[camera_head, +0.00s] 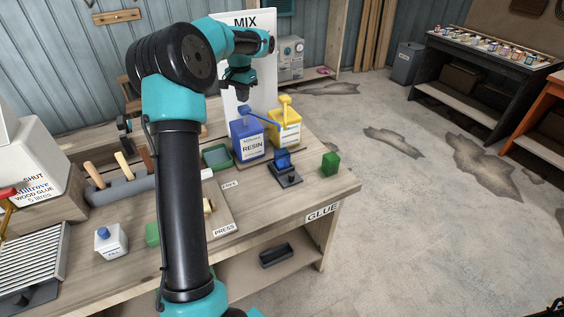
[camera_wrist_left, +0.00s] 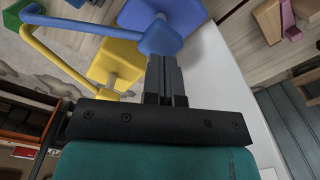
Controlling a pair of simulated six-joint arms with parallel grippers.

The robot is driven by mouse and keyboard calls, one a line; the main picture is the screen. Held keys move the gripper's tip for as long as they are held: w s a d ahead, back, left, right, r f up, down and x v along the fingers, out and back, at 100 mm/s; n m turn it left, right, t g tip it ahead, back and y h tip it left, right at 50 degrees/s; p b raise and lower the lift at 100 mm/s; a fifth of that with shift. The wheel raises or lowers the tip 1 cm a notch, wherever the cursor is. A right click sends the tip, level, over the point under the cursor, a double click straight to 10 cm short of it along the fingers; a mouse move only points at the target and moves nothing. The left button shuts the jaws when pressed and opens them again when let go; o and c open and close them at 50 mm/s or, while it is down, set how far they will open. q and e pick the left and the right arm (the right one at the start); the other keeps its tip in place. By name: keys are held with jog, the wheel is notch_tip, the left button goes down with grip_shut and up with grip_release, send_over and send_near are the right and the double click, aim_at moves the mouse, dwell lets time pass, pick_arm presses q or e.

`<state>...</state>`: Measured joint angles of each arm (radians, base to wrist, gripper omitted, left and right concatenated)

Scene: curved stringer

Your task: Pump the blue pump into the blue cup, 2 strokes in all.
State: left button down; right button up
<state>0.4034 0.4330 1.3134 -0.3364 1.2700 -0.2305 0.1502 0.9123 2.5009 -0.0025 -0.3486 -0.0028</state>
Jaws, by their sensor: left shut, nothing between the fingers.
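The blue pump's container (camera_head: 248,145), labelled RESIN, stands upright on the bench. Its blue pump head (camera_head: 245,111) is on top, with a spout reaching right. A small blue cup (camera_head: 283,157) sits on a black stand to the right of the container. My left gripper (camera_head: 241,97) is shut and empty, pointing down just above the pump head. In the left wrist view the shut fingers (camera_wrist_left: 165,62) are right at the blue pump head (camera_wrist_left: 161,37); I cannot tell whether they touch.
A yellow pump container (camera_head: 285,128) stands just right of the blue one. A green tray (camera_head: 217,157) is to the left, and a green block (camera_head: 330,163) is near the bench's right edge. A white MIX board (camera_head: 262,85) stands behind. My left arm hides part of the bench.

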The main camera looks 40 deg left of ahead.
dwell(0.4)
pick_arm(q)
jog(key=shift+r, duration=3)
